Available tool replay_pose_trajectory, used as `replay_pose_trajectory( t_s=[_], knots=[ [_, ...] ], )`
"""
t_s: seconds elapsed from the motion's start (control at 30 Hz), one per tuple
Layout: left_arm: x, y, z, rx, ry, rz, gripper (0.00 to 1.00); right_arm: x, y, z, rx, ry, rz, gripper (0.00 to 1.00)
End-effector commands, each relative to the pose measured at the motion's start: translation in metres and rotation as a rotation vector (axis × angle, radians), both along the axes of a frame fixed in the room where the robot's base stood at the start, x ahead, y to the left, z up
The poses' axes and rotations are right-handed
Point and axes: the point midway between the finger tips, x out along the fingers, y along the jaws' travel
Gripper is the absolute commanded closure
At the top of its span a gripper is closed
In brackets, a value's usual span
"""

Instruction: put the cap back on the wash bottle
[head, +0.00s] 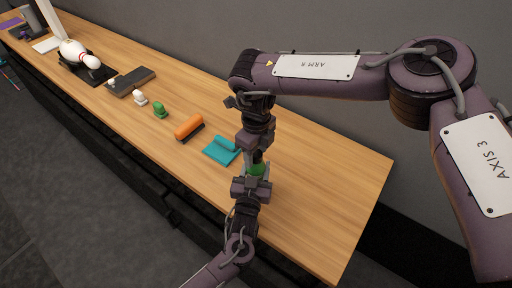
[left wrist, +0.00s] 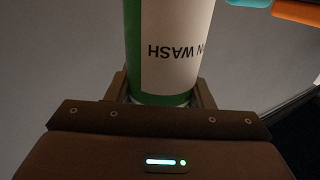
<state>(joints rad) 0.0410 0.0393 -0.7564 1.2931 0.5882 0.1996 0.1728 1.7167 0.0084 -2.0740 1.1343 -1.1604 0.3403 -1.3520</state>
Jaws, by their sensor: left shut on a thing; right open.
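In the left wrist view the wash bottle (left wrist: 176,50) shows a white label with upside-down lettering, "WASH" readable. My left gripper (head: 252,184) is shut on it, one finger on each side. My right gripper (head: 256,152) is open, pointing down just above the bottle at its top end. Something dark shows between the right fingers; I cannot tell if it is the cap or whether it sits on the bottle.
A teal block on a teal pad (head: 221,151) and an orange roller-shaped thing (head: 188,126) lie left of the grippers. The table's right end is clear.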

Motion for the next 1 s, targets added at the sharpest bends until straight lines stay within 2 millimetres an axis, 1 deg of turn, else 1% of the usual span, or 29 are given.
replay_pose_trajectory(
  t_s=[0.13,0.4,0.5,0.77,0.87,0.97,1.0],
  knots=[
    [-0.0004,0.0012,-0.0022,0.004,0.003,0.002,1.0,0.0,0.0,0.0,0.0,0.0,0.0,0.51],
    [-0.0003,0.0012,-0.0022,0.004,0.003,0.002,1.0,-0.0001,0.0001,0.0002,0.0,0.0,0.0,0.87],
    [-0.0003,0.0012,-0.0022,0.004,0.004,0.001,1.0,-0.0002,0.0002,0.0002,0.001,0.001,0.001,0.97],
    [-0.0003,0.0012,-0.0022,0.005,0.004,0.002,1.0,-0.0006,0.0004,0.0002,0.001,0.001,0.001,1.0],
    [-0.0002,0.0012,-0.0023,0.005,0.004,0.001,1.0,-0.0007,0.0006,-0.0001,0.002,0.003,-0.026,1.0],
    [-0.0002,0.0011,-0.0023,0.005,0.004,0.001,1.0,-0.001,0.0013,-0.0005,0.005,0.005,-0.157,1.0],
    [-0.0002,0.0011,-0.0023,0.005,0.004,0.001,1.0,-0.0012,0.0015,-0.001,0.006,0.008,-0.242,1.0]
  ],
)
